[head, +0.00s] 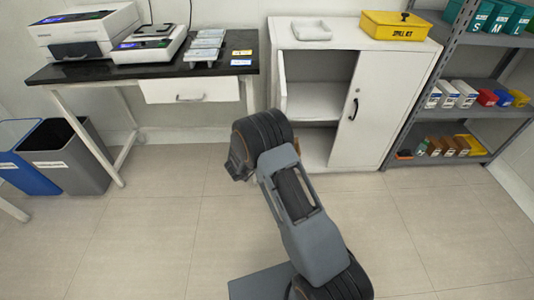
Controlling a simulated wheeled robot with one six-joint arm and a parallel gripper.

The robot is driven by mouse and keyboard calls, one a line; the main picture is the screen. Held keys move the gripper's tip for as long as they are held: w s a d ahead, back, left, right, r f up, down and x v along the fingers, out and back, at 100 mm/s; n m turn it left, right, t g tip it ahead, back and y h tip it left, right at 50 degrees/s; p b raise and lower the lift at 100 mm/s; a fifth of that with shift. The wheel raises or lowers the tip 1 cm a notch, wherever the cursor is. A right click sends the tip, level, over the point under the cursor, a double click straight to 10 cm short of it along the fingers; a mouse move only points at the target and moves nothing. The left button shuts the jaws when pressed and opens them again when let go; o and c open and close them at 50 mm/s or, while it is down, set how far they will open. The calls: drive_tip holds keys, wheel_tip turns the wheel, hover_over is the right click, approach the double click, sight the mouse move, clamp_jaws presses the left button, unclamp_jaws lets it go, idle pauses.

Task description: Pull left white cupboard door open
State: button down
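The white cupboard (393,104) stands against the back wall in the head view. Its left door (283,90) stands swung open toward me at the left side and shows as a narrow, nearly edge-on panel. Its lower part and its handle are not visible, with my arm in front. The left opening shows a shelf (312,101) and an empty-looking interior. The right door (369,105) is shut and has a dark vertical handle (353,109). My arm reaches toward the left door, its visible end low and left of that door. My gripper's fingers are hidden, so any contact cannot be told.
A white tray (311,30) and a yellow box (396,25) sit on the cupboard. A black-topped bench (110,70) with a drawer (190,90) is at left. Bins (68,158) stand below it. A loaded grey rack (440,65) is at right. The front floor is clear.

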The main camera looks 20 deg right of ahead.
drive_tip(key=shift+w+r, duration=0.2)
drive_tip(key=c, duration=1.4)
unclamp_jaws()
drive_tip(key=shift+o, duration=1)
drive_tip(key=shift+a+f, duration=0.1)
drive_tip(key=shift+f, duration=0.05)
drive_tip(key=shift+s, duration=0.1)
drive_tip(key=p+v, duration=0.3)
drive_tip(key=v, duration=1)
drive_tip(key=shift+s+a+p, duration=0.2)
drive_tip(key=shift+a+p, duration=0.1)
drive_tip(key=shift+p, duration=0.1)
